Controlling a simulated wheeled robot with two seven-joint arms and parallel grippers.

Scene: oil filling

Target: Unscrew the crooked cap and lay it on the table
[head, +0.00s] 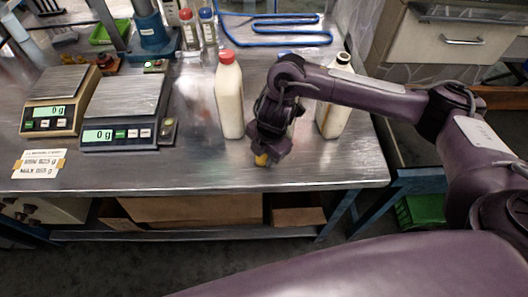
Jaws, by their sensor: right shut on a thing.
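My right gripper (266,149) reaches in from the right, points down and is shut on a small yellow cap (262,160). The cap is low over the metal table (200,165) near its front edge; I cannot tell if it touches the top. A white bottle with a red cap (229,95) stands upright just left of the gripper. A white bottle with a dark top (335,98) stands to the right, partly behind my arm. Another pale bottle seems to be behind the gripper, mostly hidden. My left gripper is not in view.
Two scales (123,112) (58,100) reading 0 g stand at the left, with a label card (39,164) before them. Small bottles with red and blue caps (198,28) and a blue hose (275,38) are at the back.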

